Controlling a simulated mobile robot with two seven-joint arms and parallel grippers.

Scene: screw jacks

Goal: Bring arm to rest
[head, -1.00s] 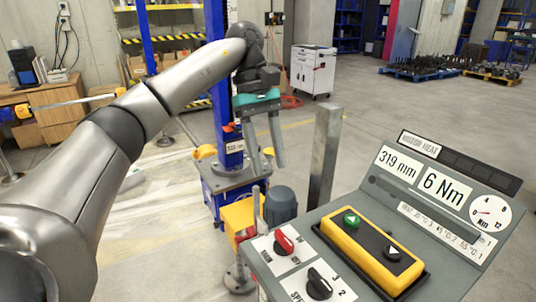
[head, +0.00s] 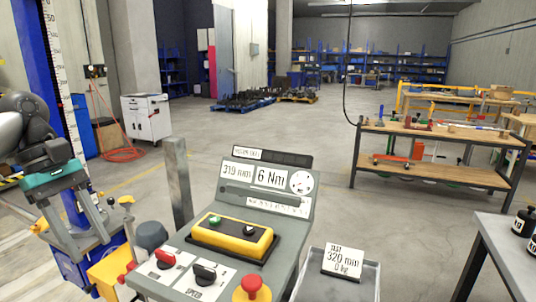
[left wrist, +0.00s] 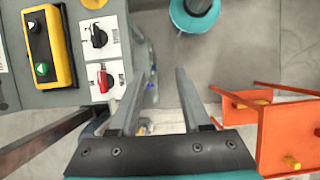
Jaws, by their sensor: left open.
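My left gripper (head: 88,245) hangs at the left edge of the head view, in front of the blue column (head: 45,50). Its two fingers point down, stand apart and hold nothing. Most of the left arm is outside the picture. In the left wrist view the open fingers (left wrist: 159,75) have bare space between their tips. The grey control panel (head: 215,292) stands right of the gripper, apart from it. It bears a yellow button box (head: 232,237) and reads 319 mm and 6 Nm. My right gripper is not in view.
A grey post (head: 178,180) stands behind the panel. A tray with a 320 mm card (head: 343,262) is to its right. A workbench (head: 435,132) and a grey table (head: 500,240) stand farther right. An orange frame (left wrist: 285,125) lies right of the fingers in the wrist view. The middle floor is clear.

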